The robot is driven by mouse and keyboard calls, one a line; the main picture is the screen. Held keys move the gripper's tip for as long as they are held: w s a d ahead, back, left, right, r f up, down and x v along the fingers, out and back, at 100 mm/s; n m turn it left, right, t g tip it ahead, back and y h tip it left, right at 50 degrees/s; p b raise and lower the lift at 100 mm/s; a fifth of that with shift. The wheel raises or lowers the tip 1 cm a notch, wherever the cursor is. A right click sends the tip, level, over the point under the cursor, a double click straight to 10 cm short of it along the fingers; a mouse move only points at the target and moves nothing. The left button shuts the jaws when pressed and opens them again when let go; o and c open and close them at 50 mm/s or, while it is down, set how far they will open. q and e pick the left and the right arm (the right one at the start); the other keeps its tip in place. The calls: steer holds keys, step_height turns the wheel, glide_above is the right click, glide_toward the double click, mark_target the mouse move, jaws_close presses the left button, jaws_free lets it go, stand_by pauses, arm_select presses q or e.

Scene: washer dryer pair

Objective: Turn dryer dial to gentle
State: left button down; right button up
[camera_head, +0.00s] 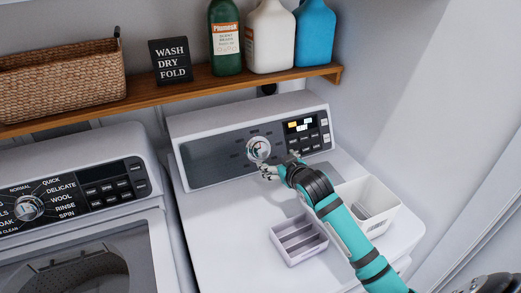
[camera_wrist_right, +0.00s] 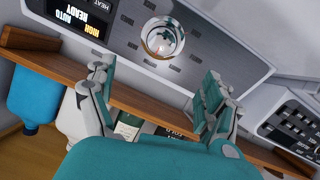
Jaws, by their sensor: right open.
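The dryer dial (camera_head: 259,149) is a round silver knob on the dark control panel of the right-hand machine, the dryer (camera_head: 215,215). Its surrounding labels are too small to read. My right gripper (camera_head: 268,171) is just in front of and below the dial in the head view. In the right wrist view, the dial (camera_wrist_right: 162,38) lies beyond and roughly between the spread fingers of my right gripper (camera_wrist_right: 155,84), which is open and empty. The fingers look apart from the dial. My left gripper is not in view.
A small divided tray (camera_head: 299,240) and a white bin (camera_head: 369,205) sit on the dryer top near my right arm. The washer (camera_head: 80,245) stands at left. A wooden shelf (camera_head: 150,99) above holds a basket (camera_head: 62,80), sign (camera_head: 171,61) and bottles.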

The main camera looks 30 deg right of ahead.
mark_target(260, 150)
steer(key=p+x, duration=0.1)
steer(key=x, duration=1.4)
steer(key=shift+a, duration=0.15)
steer(key=c, duration=1.2)
